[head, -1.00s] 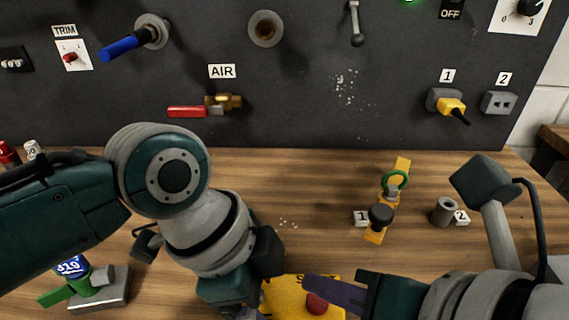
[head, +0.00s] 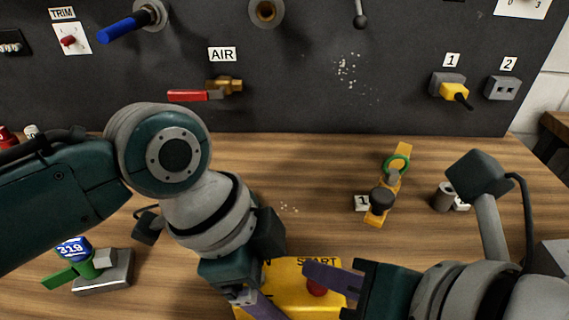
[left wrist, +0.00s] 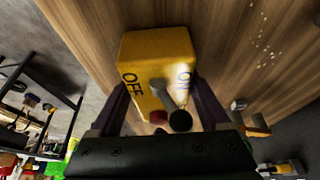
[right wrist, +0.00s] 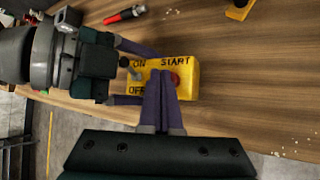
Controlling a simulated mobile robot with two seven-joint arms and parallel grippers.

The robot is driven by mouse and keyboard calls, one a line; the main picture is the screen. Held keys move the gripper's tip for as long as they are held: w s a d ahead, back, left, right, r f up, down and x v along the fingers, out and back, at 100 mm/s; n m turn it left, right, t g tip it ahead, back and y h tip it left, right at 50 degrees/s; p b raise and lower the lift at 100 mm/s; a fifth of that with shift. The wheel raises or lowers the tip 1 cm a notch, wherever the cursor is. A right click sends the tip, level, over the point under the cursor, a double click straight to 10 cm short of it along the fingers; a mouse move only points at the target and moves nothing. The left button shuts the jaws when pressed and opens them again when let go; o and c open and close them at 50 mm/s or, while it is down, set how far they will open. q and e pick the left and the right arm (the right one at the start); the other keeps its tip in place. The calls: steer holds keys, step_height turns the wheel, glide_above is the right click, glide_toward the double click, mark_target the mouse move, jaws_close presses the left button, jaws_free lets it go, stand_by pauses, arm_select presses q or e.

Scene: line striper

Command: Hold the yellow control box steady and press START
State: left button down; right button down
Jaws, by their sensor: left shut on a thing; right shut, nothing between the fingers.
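The yellow control box (head: 290,268) sits on the wooden bench at the bottom of the head view, its lower part cut off. Its red button (head: 316,289) is beside the START label, which also shows in the right wrist view (right wrist: 175,61). My left gripper (left wrist: 158,92) is shut on the box, one finger on each side, near the ON and OFF labels and the toggle lever (left wrist: 160,86). My right gripper (right wrist: 162,74) is shut and empty, its fingertips over the box beside the red button (right wrist: 175,79). I cannot tell whether they touch it.
A yellow bar with a black knob (head: 381,199) and a grey cylinder (head: 444,197) lie on the bench at right. A green-handled item (head: 88,266) is at left. The dark panel behind carries a red-handled AIR valve (head: 195,95) and a yellow plug (head: 454,91).

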steer(key=shift+f, duration=0.35)
steer(key=shift+r, duration=0.15)
stand_by(0.3)
steer(key=shift+r, duration=0.7)
steer(key=shift+r, duration=0.1)
steer(key=shift+r, duration=2.95)
arm_select(q)
jaws_free()
steer(key=shift+r, duration=0.1)
